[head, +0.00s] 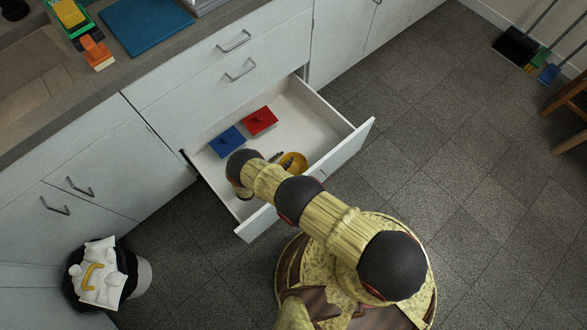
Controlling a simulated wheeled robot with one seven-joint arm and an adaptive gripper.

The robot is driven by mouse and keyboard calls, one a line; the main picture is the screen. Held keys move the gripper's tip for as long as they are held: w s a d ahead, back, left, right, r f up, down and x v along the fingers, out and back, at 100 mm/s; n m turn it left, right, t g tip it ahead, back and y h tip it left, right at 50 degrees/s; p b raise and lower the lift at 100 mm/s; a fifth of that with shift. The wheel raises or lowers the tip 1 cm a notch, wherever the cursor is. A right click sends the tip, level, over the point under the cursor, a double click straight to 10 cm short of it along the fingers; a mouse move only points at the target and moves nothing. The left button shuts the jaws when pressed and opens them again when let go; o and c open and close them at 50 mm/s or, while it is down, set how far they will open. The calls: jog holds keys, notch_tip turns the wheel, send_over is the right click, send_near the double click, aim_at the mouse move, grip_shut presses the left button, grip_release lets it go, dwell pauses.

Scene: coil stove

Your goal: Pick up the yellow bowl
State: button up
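The yellow bowl (294,161) is inside the open drawer, right of the middle, partly hidden behind my arm. Small dark parts that look like my gripper (280,158) show at the bowl's left side, just past my arm. The rest of the gripper is hidden by the arm. I cannot tell whether the fingers touch the bowl or how far apart they are.
The white drawer (340,122) is pulled out, its front between my base and the cabinets. A red lidded object (260,121) and a blue one (227,142) lie inside toward the back. A bin (140,275) stands at lower left.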

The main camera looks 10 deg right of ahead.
jog(key=shift+w+d+f, duration=0.2)
jog(key=shift+w+d, duration=0.2)
jog(key=shift+c, duration=0.8)
jog(key=c, duration=0.8)
